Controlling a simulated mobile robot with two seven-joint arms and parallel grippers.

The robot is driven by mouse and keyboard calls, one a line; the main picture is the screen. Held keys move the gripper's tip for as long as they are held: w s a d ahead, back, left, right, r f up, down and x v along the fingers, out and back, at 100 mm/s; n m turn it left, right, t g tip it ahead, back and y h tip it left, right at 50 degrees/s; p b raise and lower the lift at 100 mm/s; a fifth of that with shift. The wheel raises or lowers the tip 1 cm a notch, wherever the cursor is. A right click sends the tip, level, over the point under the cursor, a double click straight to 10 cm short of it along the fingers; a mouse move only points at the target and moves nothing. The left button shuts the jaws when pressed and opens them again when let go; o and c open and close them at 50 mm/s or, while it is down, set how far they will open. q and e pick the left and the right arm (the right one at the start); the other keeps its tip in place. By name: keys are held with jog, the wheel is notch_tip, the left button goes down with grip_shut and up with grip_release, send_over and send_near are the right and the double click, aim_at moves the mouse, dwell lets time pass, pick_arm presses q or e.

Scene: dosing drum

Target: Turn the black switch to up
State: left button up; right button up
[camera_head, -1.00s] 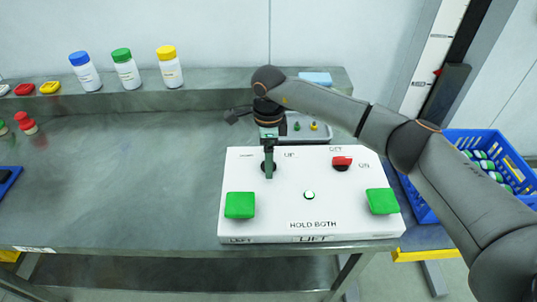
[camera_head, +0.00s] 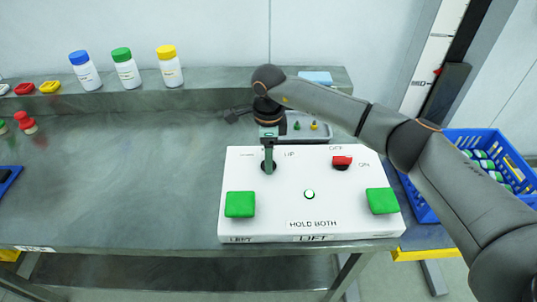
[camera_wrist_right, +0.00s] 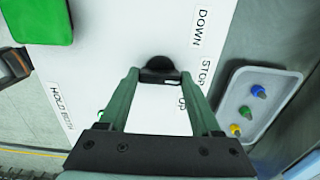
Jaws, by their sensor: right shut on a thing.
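The black switch (camera_head: 264,168) is a knob on a dark round base at the upper left of the white control panel (camera_head: 270,220). In the wrist view the switch (camera_wrist_right: 158,63) lies between the fingertips, next to the labels DOWN, STOP and UP. My right gripper (camera_head: 268,164) points down onto it and is shut on it; in the wrist view the two green fingers (camera_wrist_right: 159,77) converge on it. The fingers partly hide the knob, so I cannot tell exactly which label it points to. My left gripper is in neither view.
The panel also bears two green buttons (camera_head: 240,204) (camera_head: 382,200), a red switch (camera_head: 342,162) and a small round lamp (camera_head: 309,194). A grey tray (camera_head: 320,132) with small coloured pieces stands behind. A blue crate (camera_head: 495,165) is at right. The left table is mostly clear.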

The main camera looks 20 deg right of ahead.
jog(key=shift+m, duration=0.4)
jog(key=m+b, duration=0.1)
jog(key=m, duration=0.2)
jog(key=shift+m, duration=2.5)
jog(key=o, duration=1.4)
notch_tip(320, 180, up, 13)
jog(key=shift+f+b, duration=0.2)
jog(key=shift+b, duration=0.65)
